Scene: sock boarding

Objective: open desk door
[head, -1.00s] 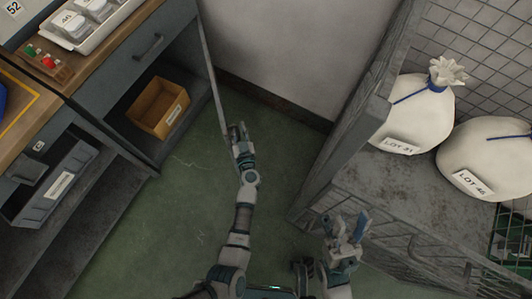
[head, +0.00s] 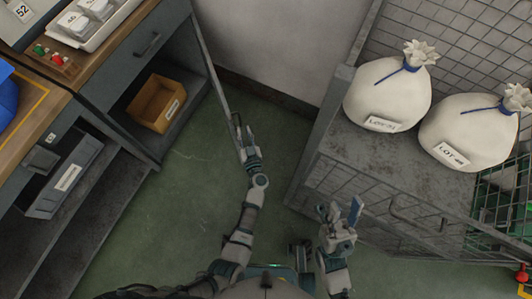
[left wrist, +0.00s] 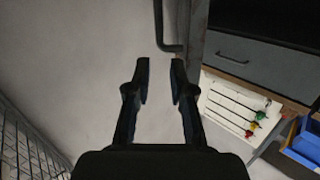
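The desk door (head: 208,65) is a thin grey panel seen nearly edge-on in the head view. It stands swung out from the desk, and the compartment behind it is exposed. My left gripper (head: 241,128) is at the door's free end. In the left wrist view, my left gripper (left wrist: 160,64) has its fingers apart with nothing between them. The dark bar handle (left wrist: 160,25) and door edge (left wrist: 195,45) are just beyond the fingertips. My right gripper (head: 340,208) is open and empty, away from the door, near the wire cage.
A cardboard box (head: 157,102) sits in the open compartment. A drawer (head: 148,45) is above it. At the right, a cage cart (head: 350,150) holds two white sacks (head: 390,92). Green floor (head: 165,215) is clear between desk and cart.

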